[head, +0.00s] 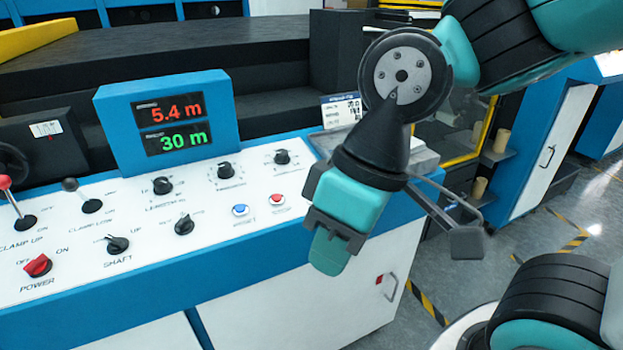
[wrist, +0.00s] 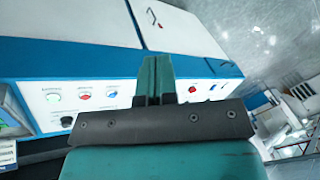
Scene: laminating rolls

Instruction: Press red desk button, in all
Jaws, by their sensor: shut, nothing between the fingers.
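The red button (head: 277,199) sits near the right end of the white desk panel (head: 120,240), just right of a blue button (head: 240,210). In the head view nothing covers it. My gripper (head: 329,252) is shut and empty, pointing down, right of and nearer the camera than the red button, apart from it in the picture. Its height over the desk edge is hard to judge. In the wrist view my closed teal fingers (wrist: 157,78) stand before a panel with a red control (wrist: 84,96) beside a blue one (wrist: 112,95); I cannot tell for sure that these are the same buttons.
A blue display (head: 172,120) reading 5.4 m and 30 m stands behind the panel. Several black knobs, a red power knob (head: 38,265) and a red-tipped lever (head: 10,190) are on the panel's left. Open grey floor (head: 560,220) lies to the right.

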